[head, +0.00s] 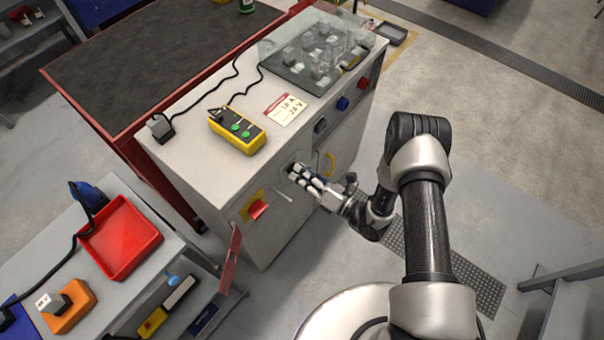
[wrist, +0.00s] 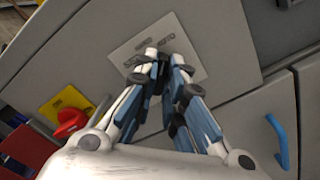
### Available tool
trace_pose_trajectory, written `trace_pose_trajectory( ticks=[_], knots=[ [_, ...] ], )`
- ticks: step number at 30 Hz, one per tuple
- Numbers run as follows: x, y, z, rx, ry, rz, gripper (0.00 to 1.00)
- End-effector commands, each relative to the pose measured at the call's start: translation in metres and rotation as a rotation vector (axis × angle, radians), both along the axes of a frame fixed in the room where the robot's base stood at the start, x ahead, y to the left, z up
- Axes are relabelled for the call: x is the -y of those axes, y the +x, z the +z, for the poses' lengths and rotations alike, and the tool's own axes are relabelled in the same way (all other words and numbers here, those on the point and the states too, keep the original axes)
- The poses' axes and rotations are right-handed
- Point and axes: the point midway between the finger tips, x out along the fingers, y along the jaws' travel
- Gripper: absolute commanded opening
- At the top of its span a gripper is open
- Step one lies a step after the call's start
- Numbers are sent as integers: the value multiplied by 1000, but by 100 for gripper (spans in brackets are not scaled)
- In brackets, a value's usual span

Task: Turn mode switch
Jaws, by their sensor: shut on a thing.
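The mode switch sits on the sloping front panel of the grey cabinet (head: 275,255), on a pale label plate (wrist: 128,50). Its knob is mostly hidden by my fingers; only a dark part shows between them in the wrist view. My gripper (head: 293,170) reaches the panel from the right in the head view and is shut on the knob. In the wrist view my gripper (wrist: 162,72) has its fingertips close together over the plate. The knob's position cannot be read.
A red rotary switch (head: 258,209) on a yellow plate is left of my gripper. Blue (head: 342,103) and red (head: 363,83) knobs are farther along the panel. A blue handle (wrist: 278,140) shows at right in the wrist view.

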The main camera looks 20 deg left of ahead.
Motion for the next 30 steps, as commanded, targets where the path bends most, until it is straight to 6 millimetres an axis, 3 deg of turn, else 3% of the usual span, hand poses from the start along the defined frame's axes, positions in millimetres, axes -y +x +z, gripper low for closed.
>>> trace_pose_trajectory(
  ticks=[13, 14, 22, 30],
  knots=[
    [0, -1, -1, -11, 2, 1, 0],
    [0, -1, -1, -11, 2, 1, 12],
    [0, -1, 0, -9, 3, 1, 30],
    [0, 0, 0, -8, 2, 1, 30]
  ],
)
